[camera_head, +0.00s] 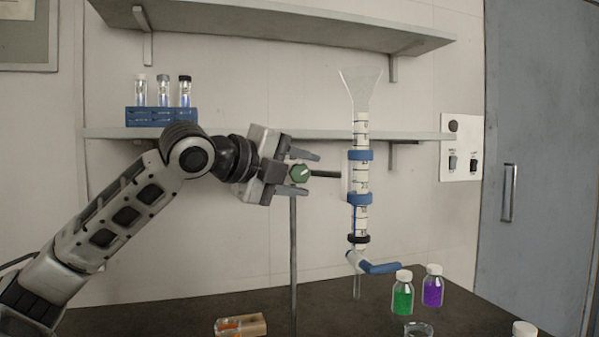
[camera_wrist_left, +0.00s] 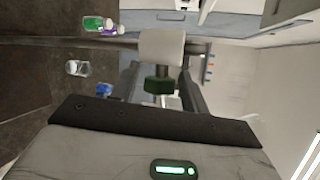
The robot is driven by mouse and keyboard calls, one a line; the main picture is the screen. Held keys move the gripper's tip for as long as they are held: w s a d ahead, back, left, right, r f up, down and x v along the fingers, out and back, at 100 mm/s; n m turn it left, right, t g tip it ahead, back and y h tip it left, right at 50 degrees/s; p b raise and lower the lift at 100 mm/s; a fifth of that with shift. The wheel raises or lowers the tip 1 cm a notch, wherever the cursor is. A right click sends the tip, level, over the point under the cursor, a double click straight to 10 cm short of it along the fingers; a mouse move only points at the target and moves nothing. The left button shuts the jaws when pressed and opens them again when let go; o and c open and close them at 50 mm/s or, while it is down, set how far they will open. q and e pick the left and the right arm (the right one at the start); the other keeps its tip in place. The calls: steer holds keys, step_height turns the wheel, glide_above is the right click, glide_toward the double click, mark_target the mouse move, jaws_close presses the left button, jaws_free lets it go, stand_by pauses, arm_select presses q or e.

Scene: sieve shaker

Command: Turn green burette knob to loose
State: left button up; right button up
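The green knob (camera_head: 300,173) sits on a dark horizontal rod by the upright stand pole (camera_head: 293,245). The rod runs right to the burette (camera_head: 360,182), which has blue clamps and a funnel on top. My left gripper (camera_head: 301,173) reaches in from the left, with one finger above the knob and one below. In the left wrist view the green knob (camera_wrist_left: 158,85) is between the fingers of my left gripper (camera_wrist_left: 160,80), with a gap on each side, so the gripper is open around it. A white block (camera_wrist_left: 162,47) is just beyond the knob. My right gripper is not in view.
Blue stopcock handle (camera_head: 380,268) is low on the burette. Bottles with green (camera_head: 403,293) and purple (camera_head: 432,287) contents stand on the dark table (camera_head: 480,318). A shelf (camera_head: 225,133) behind holds a blue tube rack (camera_head: 160,117); another shelf (camera_head: 280,22) is above.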

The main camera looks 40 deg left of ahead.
arm_select(q)
steer(key=c, duration=0.6)
steer(key=shift+f+t+b, duration=0.35)
steer(key=shift+t+b, duration=0.25)
steer(key=shift+b, duration=0.65)
steer(key=shift+c, duration=0.2)
steer(key=shift+n+t+b, duration=0.4)
steer(key=shift+b, duration=0.15)
steer(key=shift+r, duration=0.15)
steer(key=shift+r+t, duration=0.2)
steer(key=shift+t, duration=0.2)
steer(key=o, duration=0.9)
steer(key=shift+o, duration=0.2)
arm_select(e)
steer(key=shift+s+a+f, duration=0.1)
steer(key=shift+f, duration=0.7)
